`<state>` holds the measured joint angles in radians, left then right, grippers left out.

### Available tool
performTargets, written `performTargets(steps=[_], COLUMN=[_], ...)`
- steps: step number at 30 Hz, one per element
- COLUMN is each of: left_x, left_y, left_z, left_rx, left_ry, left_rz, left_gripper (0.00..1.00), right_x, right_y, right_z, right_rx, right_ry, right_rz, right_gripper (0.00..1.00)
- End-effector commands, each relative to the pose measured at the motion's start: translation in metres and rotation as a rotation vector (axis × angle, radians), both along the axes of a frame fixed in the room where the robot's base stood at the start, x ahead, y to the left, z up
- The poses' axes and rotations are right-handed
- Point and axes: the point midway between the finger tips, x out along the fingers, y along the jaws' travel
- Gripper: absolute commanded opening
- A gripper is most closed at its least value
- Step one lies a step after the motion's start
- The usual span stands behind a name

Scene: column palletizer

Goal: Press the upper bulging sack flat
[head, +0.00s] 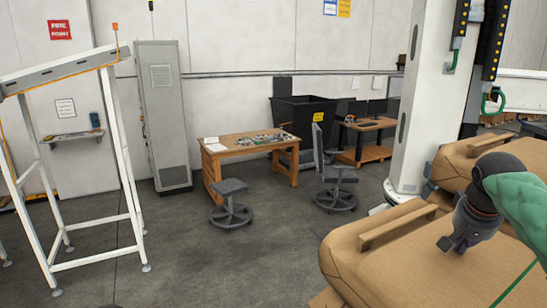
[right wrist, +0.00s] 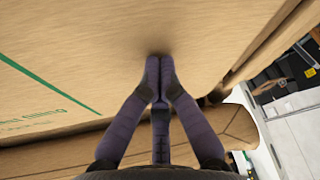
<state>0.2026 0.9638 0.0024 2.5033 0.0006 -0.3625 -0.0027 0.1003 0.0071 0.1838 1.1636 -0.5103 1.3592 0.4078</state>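A tan sack (head: 385,262) with a green stripe fills the lower right of the head view. It looks full and rounded, with a raised ridge along its far left edge. My right gripper (head: 447,245) points down at the top of this sack. In the right wrist view, the fingertips (right wrist: 159,62) are together with nothing between them, at or very close to the sack surface (right wrist: 200,35). I cannot tell whether they touch it. My left gripper is not in view.
Another tan sack (head: 452,165) lies behind, near a white column (head: 430,95). A wooden table (head: 250,148), a stool (head: 231,205) and an office chair (head: 336,175) stand farther off. A white frame (head: 100,170) stands at left. The floor between is clear.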

Motion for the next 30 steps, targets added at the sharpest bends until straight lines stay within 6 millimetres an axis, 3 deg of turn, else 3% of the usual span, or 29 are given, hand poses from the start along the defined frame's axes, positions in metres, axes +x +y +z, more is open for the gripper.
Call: performTargets(steps=[1, 5, 30], left_x=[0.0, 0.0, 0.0], left_y=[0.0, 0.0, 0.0], left_z=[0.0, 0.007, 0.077], left_rx=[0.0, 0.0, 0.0], left_ry=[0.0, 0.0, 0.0], left_rz=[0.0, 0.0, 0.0], left_gripper=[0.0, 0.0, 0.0], right_x=[0.0, 0.0, 0.0], right_y=[0.004, 0.004, 0.002], right_z=[-0.013, -0.006, 0.076], right_rx=[0.008, 0.008, 0.002], right_ry=[0.035, 0.035, 0.013], right_rz=[0.006, 0.006, 0.003], right_gripper=[0.0, 0.0, 0.0])
